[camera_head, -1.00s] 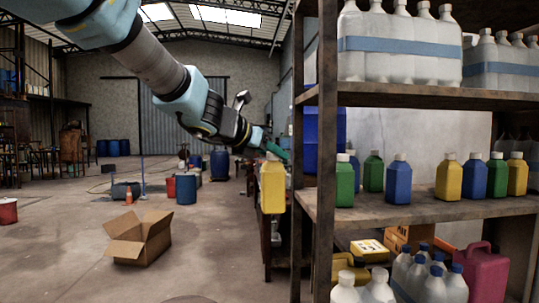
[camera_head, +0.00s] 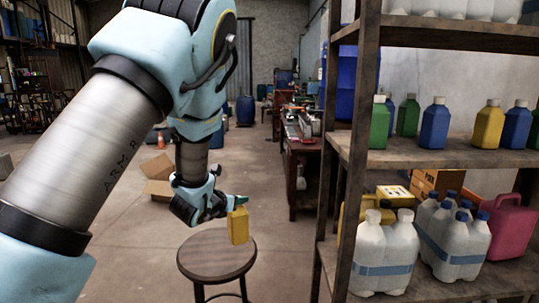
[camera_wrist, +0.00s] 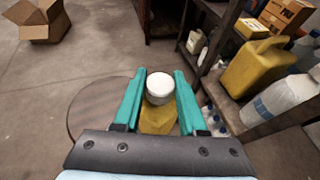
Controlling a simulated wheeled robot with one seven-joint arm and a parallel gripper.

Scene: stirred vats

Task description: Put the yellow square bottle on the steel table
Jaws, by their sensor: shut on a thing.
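My gripper (camera_head: 236,202) is shut on a yellow square bottle (camera_head: 238,226), which hangs upright below the fingers, in front of or above a round stool; I cannot tell whether it touches the stool. In the wrist view my gripper's green fingers (camera_wrist: 160,78) stand on either side of the bottle's white cap, with the yellow bottle body (camera_wrist: 157,122) below. No table that is clearly steel shows. A long dark workbench (camera_head: 305,160) with items on top stands farther back, left of the shelf.
The round dark-topped stool (camera_head: 210,256) stands below my gripper. A rack with a wooden shelf (camera_head: 450,158) of coloured bottles fills the right side. White jugs (camera_head: 385,250) and a pink canister (camera_head: 510,235) stand lower. A cardboard box (camera_head: 160,180) lies on the floor.

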